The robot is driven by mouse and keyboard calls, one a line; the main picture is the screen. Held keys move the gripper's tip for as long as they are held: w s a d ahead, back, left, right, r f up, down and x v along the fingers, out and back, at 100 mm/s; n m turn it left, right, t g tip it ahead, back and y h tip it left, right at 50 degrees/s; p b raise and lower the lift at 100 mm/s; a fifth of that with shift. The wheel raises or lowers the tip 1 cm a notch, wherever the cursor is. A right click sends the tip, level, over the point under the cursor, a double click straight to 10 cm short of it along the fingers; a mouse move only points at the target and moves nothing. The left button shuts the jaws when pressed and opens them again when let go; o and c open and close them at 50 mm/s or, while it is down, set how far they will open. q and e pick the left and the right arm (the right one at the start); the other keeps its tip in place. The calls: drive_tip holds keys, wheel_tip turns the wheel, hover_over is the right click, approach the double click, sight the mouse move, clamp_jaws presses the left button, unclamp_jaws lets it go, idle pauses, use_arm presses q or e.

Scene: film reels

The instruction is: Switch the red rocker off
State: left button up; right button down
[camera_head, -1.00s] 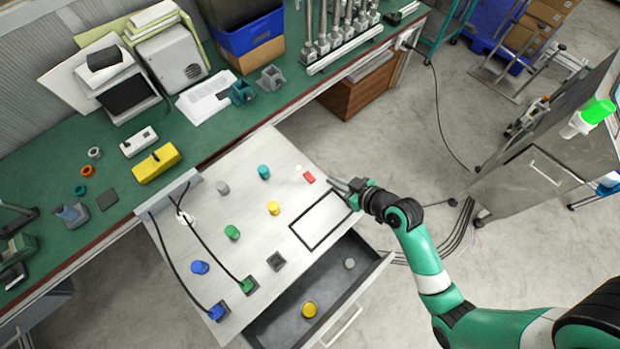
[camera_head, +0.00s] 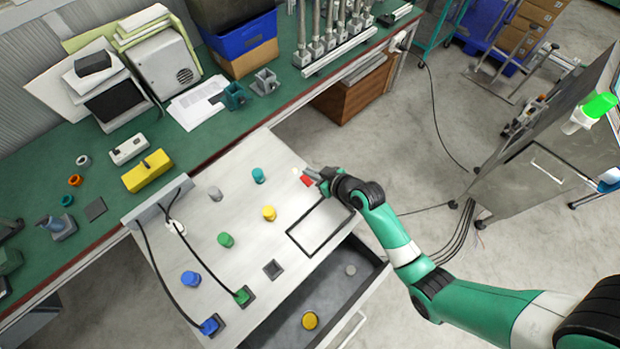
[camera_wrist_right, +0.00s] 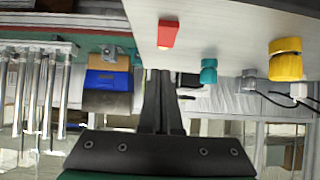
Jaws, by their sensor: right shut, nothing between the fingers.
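The red rocker (camera_head: 306,181) sits near the right edge of the light grey panel (camera_head: 235,205). My right gripper (camera_head: 312,174) is shut and empty, with its fingertips right beside the rocker in the head view. In the right wrist view the rocker (camera_wrist_right: 168,34) shows on the panel face, beyond the tips of the shut fingers (camera_wrist_right: 158,75) and a little to their right. I cannot tell whether the fingers touch it. Which side of the rocker is pressed is too small to tell. My left gripper is not in view.
The panel also carries a teal knob (camera_head: 258,175), a yellow knob (camera_head: 269,213), a green knob (camera_head: 225,240) and a blue knob (camera_head: 190,278). A black rectangular outline (camera_head: 320,226) lies below the rocker. An open drawer (camera_head: 342,289) juts out at the front. Dark cables cross the panel's left side.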

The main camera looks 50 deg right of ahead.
sight(306, 177)
drive_tip(key=shift+w+f+b, duration=0.1)
drive_tip(key=shift+f+b, duration=0.2)
drive_tip(key=shift+f, duration=1.3)
drive_tip(key=shift+w+f+b, duration=0.15)
drive_tip(key=shift+f+b, duration=0.2)
drive_tip(key=shift+w, duration=0.15)
drive_tip(key=shift+w+r, duration=0.35)
drive_tip(key=shift+w, duration=0.4)
